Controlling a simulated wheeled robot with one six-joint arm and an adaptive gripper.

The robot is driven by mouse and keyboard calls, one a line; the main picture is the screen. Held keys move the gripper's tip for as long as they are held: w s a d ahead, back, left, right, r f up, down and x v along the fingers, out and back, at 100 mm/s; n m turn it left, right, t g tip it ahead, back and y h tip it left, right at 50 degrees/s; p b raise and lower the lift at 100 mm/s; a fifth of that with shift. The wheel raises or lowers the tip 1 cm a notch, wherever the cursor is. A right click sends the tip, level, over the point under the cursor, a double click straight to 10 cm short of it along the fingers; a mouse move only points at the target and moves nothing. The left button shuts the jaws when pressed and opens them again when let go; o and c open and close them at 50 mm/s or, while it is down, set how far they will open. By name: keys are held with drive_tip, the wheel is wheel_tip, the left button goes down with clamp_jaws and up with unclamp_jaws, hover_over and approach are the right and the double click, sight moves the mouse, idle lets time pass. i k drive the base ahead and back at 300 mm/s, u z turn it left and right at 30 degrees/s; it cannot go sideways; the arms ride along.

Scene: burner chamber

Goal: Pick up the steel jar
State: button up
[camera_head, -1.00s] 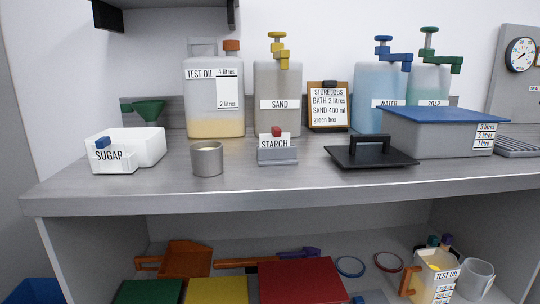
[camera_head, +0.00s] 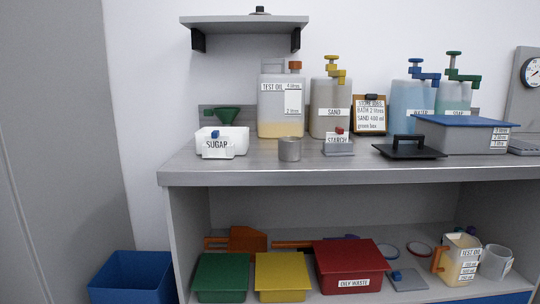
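The steel jar (camera_head: 289,149) is a small grey metal cylinder, open at the top. It stands upright on the grey counter (camera_head: 330,174), near the front edge, between the white SUGAR box and the STARCH holder. Nothing covers it. My gripper is not in view, so its state and its place relative to the jar do not show.
The white SUGAR box (camera_head: 222,142) is left of the jar and the STARCH holder (camera_head: 338,145) right. Behind stand the TEST OIL container (camera_head: 281,112) and SAND dispenser (camera_head: 330,110). A black handled lid (camera_head: 409,150) lies further right. A wall shelf (camera_head: 245,23) overhangs the back left.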

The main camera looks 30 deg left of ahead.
sight(289, 147)
drive_tip(key=u, duration=1.55)
